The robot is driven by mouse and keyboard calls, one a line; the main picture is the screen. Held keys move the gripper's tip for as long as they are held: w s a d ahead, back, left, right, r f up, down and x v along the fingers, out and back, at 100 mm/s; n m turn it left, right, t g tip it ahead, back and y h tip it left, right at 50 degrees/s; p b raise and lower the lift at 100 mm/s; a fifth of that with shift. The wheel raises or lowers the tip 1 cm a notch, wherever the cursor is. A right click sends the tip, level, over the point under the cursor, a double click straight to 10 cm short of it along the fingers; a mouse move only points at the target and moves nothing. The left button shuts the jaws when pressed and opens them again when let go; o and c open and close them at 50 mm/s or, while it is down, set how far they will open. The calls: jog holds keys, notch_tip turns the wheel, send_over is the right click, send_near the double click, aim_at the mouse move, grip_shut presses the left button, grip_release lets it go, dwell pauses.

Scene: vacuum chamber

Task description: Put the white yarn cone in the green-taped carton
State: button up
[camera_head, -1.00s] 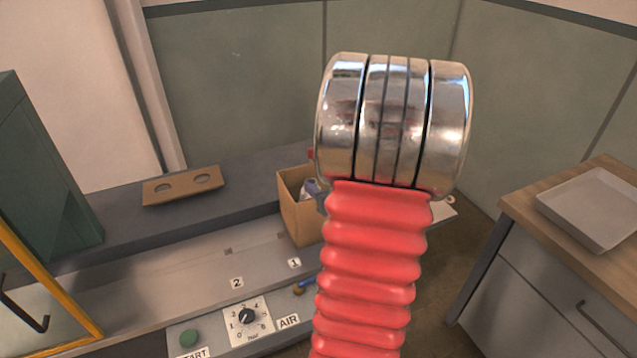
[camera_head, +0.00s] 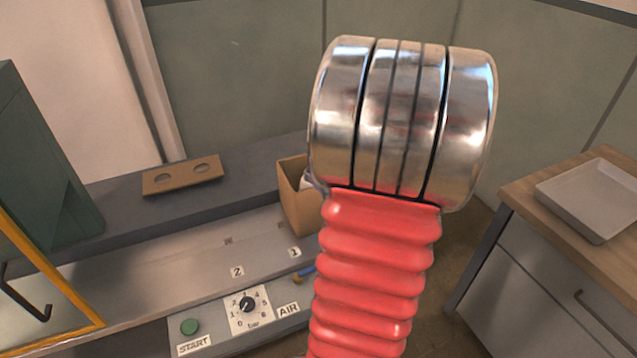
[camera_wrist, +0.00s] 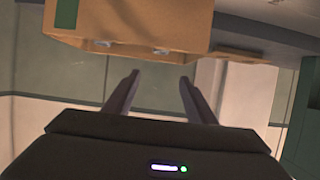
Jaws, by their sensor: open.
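An open cardboard carton (camera_head: 298,212) stands at the end of the bench, partly hidden behind my arm in the head view. The wrist view shows a carton (camera_wrist: 180,20) at the top, with a green tape strip (camera_wrist: 66,14) on its side. A small whitish shape (camera_head: 306,182) shows inside the carton in the head view; I cannot tell whether it is the white yarn cone. My gripper (camera_wrist: 158,82) is open, with nothing visible between its fingers, just off the carton's edge in the wrist picture. My arm hides it in the head view.
A brown board with two holes (camera_head: 183,177) lies on the back ledge. A control panel with a green button (camera_head: 190,326) and a dial (camera_head: 247,304) is in front. A pale tray (camera_head: 590,198) sits on the wooden-topped cabinet at right. The metal bench middle is clear.

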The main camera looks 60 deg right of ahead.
jog(key=shift+w, duration=0.1)
jog(key=w+a+r+n+g, duration=0.1)
jog(key=w+a+r, duration=0.15)
jog(key=a, duration=0.35)
jog(key=w+a+r+g+y, duration=0.1)
jog(key=w+a+r, duration=0.15)
jog(key=a, duration=0.45)
jog(key=w+a+r+n+g, duration=0.1)
jog(key=w+a+r, duration=0.1)
jog(key=a+r, duration=0.3)
jog(key=s+a+n+g+y, duration=0.1)
jog(key=s+a, duration=0.4)
jog(key=a, duration=0.8)
jog(key=s+a+n+g+y, duration=0.2)
jog(key=s+a+y, duration=0.3)
jog(key=a, duration=0.8)
jog(key=shift+s+n, duration=0.15)
jog(key=shift+n, duration=0.45)
jog(key=shift+f, duration=0.1)
jog(key=shift+c, duration=0.4)
